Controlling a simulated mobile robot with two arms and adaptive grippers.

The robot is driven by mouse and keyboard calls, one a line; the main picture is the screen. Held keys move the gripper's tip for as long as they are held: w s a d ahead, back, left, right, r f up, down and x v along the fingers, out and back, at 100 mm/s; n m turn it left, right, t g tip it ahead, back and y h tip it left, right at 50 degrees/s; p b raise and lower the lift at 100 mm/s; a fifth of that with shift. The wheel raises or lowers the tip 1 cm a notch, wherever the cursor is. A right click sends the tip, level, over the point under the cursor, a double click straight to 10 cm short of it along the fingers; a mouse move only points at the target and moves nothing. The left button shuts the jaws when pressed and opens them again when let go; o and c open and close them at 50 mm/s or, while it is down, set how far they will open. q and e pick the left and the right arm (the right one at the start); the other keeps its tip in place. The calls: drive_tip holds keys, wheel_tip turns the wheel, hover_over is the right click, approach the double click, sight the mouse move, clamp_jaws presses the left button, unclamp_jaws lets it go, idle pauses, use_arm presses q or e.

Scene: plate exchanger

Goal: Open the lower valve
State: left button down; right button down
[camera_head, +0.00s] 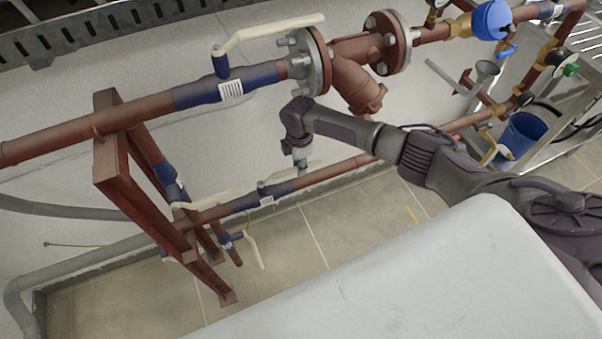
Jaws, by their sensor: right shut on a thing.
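The lower valve (265,191) is a blue section on the lower red-brown pipe, left of the picture's middle. My left gripper is not in view.
The upper pipe carries a blue valve (222,88) with a long cream handle, and a flanged strainer (358,62). A red-brown support frame (117,165) stands at left. More cream-handled valves (252,248) sit below.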

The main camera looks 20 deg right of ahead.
drive_tip(key=shift+w+d+n, duration=0.1)
drive_tip(key=shift+w+n, duration=0.3)
drive_tip(key=shift+w, duration=0.05)
drive_tip(key=shift+r, duration=0.1)
drive_tip(key=c, duration=0.9)
unclamp_jaws()
drive_tip(key=shift+c, duration=0.2)
